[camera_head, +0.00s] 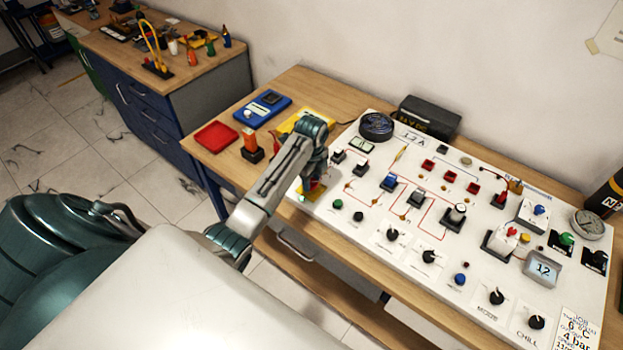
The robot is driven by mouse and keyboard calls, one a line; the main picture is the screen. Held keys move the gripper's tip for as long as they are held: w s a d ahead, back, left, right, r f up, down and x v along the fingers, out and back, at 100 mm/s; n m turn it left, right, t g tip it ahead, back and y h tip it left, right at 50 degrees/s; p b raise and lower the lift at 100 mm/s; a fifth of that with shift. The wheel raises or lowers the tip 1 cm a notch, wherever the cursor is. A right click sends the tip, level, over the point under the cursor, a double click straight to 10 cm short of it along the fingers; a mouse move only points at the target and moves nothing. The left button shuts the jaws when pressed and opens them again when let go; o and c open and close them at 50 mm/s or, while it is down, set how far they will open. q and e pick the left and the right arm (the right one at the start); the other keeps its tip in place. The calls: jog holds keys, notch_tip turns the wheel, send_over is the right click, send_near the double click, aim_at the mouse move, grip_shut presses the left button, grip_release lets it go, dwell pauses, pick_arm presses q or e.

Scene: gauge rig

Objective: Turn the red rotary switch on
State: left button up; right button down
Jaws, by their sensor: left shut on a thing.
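A red-and-yellow switch (314,190) sits at the left end of the white panel (375,228), mostly hidden by my left gripper; it looks like the red rotary switch, but its setting cannot be made out. My left gripper (308,182) comes down over it from above and is shut on its red part; the fingertips are largely hidden by the wrist. Another red knob (511,231) sits on a white block at the right of the panel. My right gripper is not in view.
The panel carries several black knobs, buttons and toggles, a small display (542,269) and a round gauge (587,224). A red tray (215,137) and a blue meter (262,108) lie on the table to the left. A black box (430,117) stands behind.

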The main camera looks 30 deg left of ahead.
aim_at(312, 182)
pick_arm(q)
jog(key=shift+r+m, duration=0.1)
jog(key=shift+m, duration=0.4)
jog(key=o, duration=1)
jog(key=shift+r, duration=0.1)
notch_tip(312, 182, up, 8)
jog(key=b, duration=0.3)
jog(key=shift+w, duration=0.1)
jog(key=shift+r+p, duration=1.3)
jog(key=shift+p, duration=0.25)
jog(key=shift+f, duration=0.1)
